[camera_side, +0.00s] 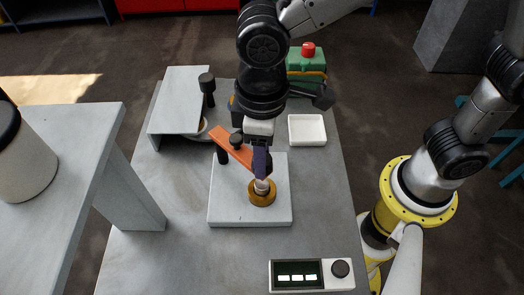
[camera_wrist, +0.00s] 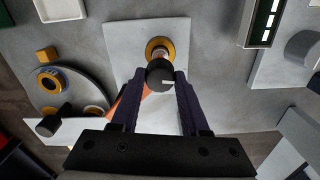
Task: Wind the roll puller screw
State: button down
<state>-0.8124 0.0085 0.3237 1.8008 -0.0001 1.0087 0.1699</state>
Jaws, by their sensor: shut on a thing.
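My gripper (camera_wrist: 160,78) points down over the pale square plate (camera_side: 228,208). Its dark purple fingers are shut on a black knob with a white mark (camera_wrist: 160,76), which looks like the head of the puller screw. In the side view my gripper (camera_side: 261,164) hides most of this knob. A brass roll (camera_side: 262,194) sits on the plate below the fingertips. The roll also shows just beyond the knob in the wrist view (camera_wrist: 157,44). An orange arm (camera_side: 231,146) reaches from the back left to the gripped spot. Its far end lies over a dark post.
A white tray (camera_side: 307,130) lies behind and right of the plate. A grey bent cover (camera_side: 182,97) stands at the back left near a black knob (camera_side: 207,82). A green box with a red button (camera_side: 308,62) is behind. A display unit (camera_side: 312,274) sits at the front right.

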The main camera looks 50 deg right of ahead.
jog(key=n, duration=0.4)
jog(key=shift+n, duration=0.3)
jog(key=shift+c, duration=2)
grip_release()
notch_tip(320, 180, up, 14)
jog(key=shift+f, duration=0.1)
